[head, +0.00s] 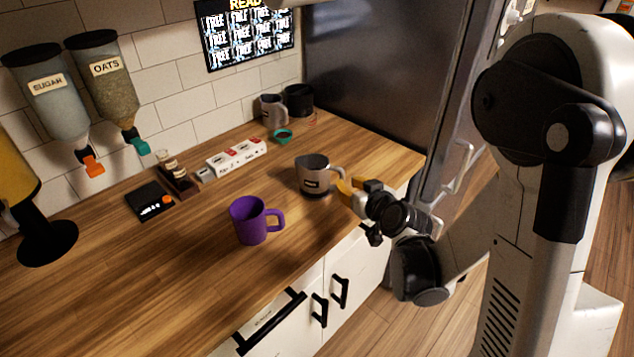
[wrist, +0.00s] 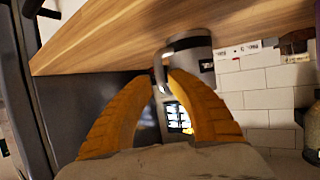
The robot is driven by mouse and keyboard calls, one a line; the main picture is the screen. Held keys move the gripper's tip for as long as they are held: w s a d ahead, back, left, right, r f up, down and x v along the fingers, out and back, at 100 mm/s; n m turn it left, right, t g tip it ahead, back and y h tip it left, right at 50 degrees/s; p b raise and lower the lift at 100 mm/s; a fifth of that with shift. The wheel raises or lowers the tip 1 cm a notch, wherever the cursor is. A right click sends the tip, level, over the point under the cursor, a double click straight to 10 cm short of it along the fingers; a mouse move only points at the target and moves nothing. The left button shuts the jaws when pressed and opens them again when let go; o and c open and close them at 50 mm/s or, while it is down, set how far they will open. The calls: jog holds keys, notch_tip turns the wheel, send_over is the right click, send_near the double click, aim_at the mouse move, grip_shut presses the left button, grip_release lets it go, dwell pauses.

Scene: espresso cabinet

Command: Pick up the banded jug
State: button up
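A grey metal jug (head: 312,178) with a dark band at its base and a small black label stands upright on the wooden counter. Its handle points right, towards my gripper. I take it to be the banded jug. My gripper (head: 347,190), with orange fingers, is at the handle side, low over the counter. In the wrist view the jug (wrist: 193,56) is just beyond the fingertips (wrist: 163,76). The fingertips are close together with part of the handle between or just behind them. I cannot tell whether they press on it.
A purple mug (head: 252,221) stands in front of the jug. Another grey jug (head: 270,112) and a black container (head: 299,100) are at the back. The counter's front edge is below my gripper.

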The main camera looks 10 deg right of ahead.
aim_at(343, 172)
jog(key=b+x, duration=0.2)
jog(key=x, duration=0.3)
jog(key=shift+d+f, duration=0.1)
jog(key=shift+f, duration=0.05)
grip_shut()
jog(key=shift+r, duration=0.25)
jog(key=shift+r+p, duration=0.85)
jog(key=shift+r, duration=0.3)
jog(key=shift+d+r+p, duration=0.1)
jog(key=shift+r+p, duration=0.4)
jog(key=shift+r, duration=0.45)
jog(key=s+d+r+p, duration=0.3)
jog(key=d+r, duration=0.3)
jog(key=d, duration=0.4)
jog(key=shift+s+d+r+p, duration=0.2)
jog(key=shift+s+d+p, duration=0.05)
jog(key=shift+d+p, duration=0.1)
